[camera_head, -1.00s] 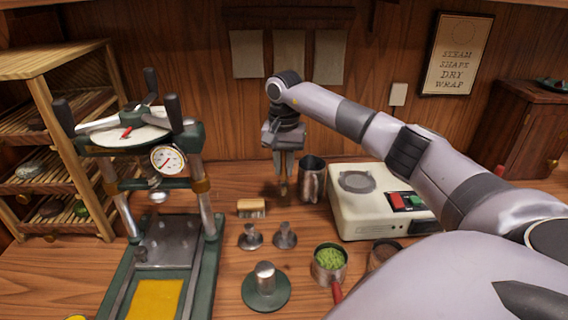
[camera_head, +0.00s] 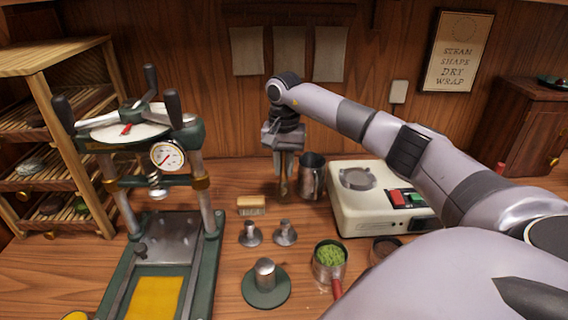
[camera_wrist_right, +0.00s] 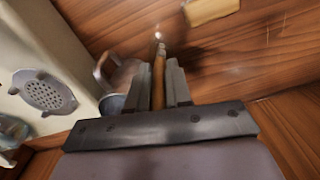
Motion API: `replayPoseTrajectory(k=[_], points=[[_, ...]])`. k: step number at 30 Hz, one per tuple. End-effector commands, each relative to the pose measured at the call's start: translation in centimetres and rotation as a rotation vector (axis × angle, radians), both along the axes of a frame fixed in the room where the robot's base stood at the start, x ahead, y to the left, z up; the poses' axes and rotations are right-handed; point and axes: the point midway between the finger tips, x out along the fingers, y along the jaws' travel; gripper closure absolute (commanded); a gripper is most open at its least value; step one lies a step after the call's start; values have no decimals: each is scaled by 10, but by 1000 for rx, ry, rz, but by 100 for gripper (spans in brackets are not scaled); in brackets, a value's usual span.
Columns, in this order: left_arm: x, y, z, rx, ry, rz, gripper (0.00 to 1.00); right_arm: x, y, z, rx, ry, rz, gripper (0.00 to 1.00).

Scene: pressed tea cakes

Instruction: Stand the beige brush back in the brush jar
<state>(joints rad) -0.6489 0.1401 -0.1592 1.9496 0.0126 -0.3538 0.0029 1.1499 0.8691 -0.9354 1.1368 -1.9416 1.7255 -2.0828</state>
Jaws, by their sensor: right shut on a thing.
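My right gripper (camera_head: 284,174) is shut on a thin upright brush with a brown handle, which I take to be the beige brush (camera_wrist_right: 159,72). The brush points down from between the fingers and ends in a small pale tip in the right wrist view. A metal jar with a side handle (camera_head: 312,178) stands just right of the gripper. It also shows in the right wrist view (camera_wrist_right: 122,76), left of the fingers. The brush is beside the jar, not in it. The jar's inside is mostly hidden. My left gripper is not in view.
A flat wooden brush (camera_head: 251,201) lies left of the gripper. Two metal stamps (camera_head: 285,234) and a green-based weight (camera_head: 266,290) stand in front. A white steamer (camera_head: 345,207) is right of the jar, a green press (camera_head: 207,235) at left. A pan of green leaves (camera_head: 329,256) is nearer.

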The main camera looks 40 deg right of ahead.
Motion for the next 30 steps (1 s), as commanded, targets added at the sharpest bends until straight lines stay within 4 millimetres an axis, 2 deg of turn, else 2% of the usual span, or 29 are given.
replayPoseTrajectory(k=[30], points=[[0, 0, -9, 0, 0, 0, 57, 0, 0, -21, 0, 0, -1, 100]])
